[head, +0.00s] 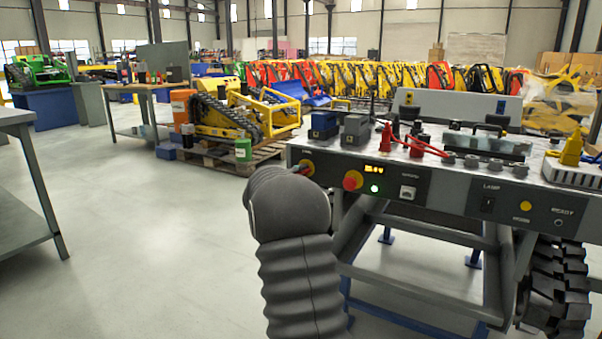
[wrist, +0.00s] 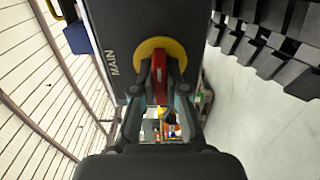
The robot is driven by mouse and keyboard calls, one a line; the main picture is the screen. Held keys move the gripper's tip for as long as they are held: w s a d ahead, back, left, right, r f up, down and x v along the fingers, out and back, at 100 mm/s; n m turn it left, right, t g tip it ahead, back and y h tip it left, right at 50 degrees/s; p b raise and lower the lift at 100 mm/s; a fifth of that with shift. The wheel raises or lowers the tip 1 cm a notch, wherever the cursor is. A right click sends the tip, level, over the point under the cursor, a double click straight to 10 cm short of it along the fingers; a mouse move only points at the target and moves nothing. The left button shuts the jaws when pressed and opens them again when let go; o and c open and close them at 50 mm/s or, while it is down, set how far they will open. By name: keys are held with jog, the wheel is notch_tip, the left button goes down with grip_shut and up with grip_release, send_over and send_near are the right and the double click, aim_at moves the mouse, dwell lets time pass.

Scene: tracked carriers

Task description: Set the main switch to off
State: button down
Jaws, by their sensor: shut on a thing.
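The main switch is a red handle (wrist: 159,70) on a round yellow plate (wrist: 146,50), beside the word MAIN on a dark panel in the wrist view. The handle lies along the direction of the lettering. My gripper (wrist: 160,82) is shut on the red handle, one finger on each side. My arm ends there, and the fingers are mostly hidden behind my wrist.
A red knob (head: 352,180) on yellow sits just right of the switch. A lit amber display (head: 374,170) and a bright green lamp (head: 375,189) are near it. A lamp switch (head: 488,205) is farther right.

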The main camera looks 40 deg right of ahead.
jog(key=shift+n, duration=0.3)
jog(key=n+b, duration=0.1)
jog(key=n, duration=0.2)
jog(key=shift+n+b, duration=0.3)
jog(key=n, duration=0.4)
jog(key=shift+n, duration=0.3)
jog(key=n+p, duration=0.2)
jog(key=n, duration=0.3)
jog(key=shift+r, duration=0.1)
jog(key=shift+n+p, duration=0.95)
jog(key=shift+n, duration=0.95)
jog(key=c, duration=1.2)
grip_release()
jog(key=shift+a, duration=0.1)
